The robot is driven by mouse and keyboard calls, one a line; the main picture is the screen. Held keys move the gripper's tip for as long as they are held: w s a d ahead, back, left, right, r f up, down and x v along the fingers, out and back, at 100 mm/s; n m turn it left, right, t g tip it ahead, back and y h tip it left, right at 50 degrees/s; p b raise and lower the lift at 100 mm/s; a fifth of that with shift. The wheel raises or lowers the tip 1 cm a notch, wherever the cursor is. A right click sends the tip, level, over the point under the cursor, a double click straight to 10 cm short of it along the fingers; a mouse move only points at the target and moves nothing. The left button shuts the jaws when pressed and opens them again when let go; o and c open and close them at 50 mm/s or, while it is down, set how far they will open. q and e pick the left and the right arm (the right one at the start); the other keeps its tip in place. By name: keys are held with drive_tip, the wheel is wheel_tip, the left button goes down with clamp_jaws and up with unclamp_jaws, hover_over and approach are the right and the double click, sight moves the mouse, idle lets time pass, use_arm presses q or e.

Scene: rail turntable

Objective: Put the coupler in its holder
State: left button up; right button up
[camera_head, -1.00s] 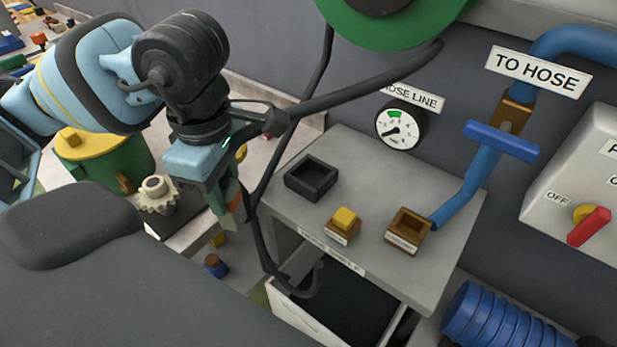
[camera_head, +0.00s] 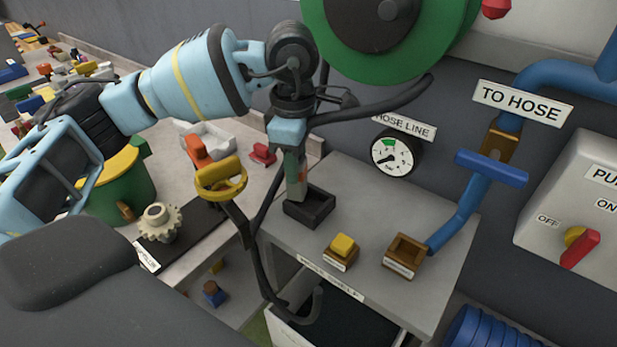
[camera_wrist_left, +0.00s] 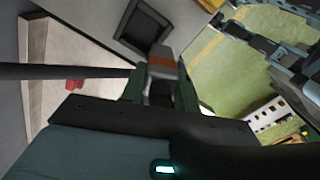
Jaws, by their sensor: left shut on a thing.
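My left gripper (camera_head: 296,190) points down at the grey shelf, over the black open-topped box (camera_head: 322,212). It is shut on a small grey piece with an orange band, which seems to be the coupler (camera_wrist_left: 162,66); the fingers hide much of it. In the wrist view the piece's far end is close to the black box (camera_wrist_left: 133,42). I cannot tell whether it is inside the box or just above it. A brown open box (camera_head: 420,262) with a label too small to read also stands on the shelf. My right gripper is not in view.
A yellow-topped button block (camera_head: 344,246) sits between the two boxes. A black hose (camera_head: 262,250) hangs at the shelf's left edge. The green reel (camera_head: 340,40) and gauge (camera_head: 397,154) are behind. A gear (camera_head: 160,222) and yellow handwheel (camera_head: 222,178) stand left.

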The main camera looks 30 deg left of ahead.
use_arm(q)
drive_tip(key=shift+w+d+f, duration=0.1)
drive_tip(key=shift+w+f, duration=0.5)
drive_tip(key=shift+f, duration=0.45)
drive_tip(key=shift+w+d+f, duration=0.1)
drive_tip(key=shift+w+f, duration=0.5)
drive_tip(key=shift+f, duration=0.5)
drive_tip(key=shift+w+d+f, duration=0.1)
drive_tip(key=shift+w+f, duration=0.5)
drive_tip(key=shift+f, duration=0.45)
drive_tip(key=shift+w+f+p, duration=0.25)
drive_tip(key=shift+p, duration=0.1)
drive_tip(key=shift+f, duration=0.25)
drive_tip(key=o, duration=1.1)
drive_tip(key=shift+r, duration=0.15)
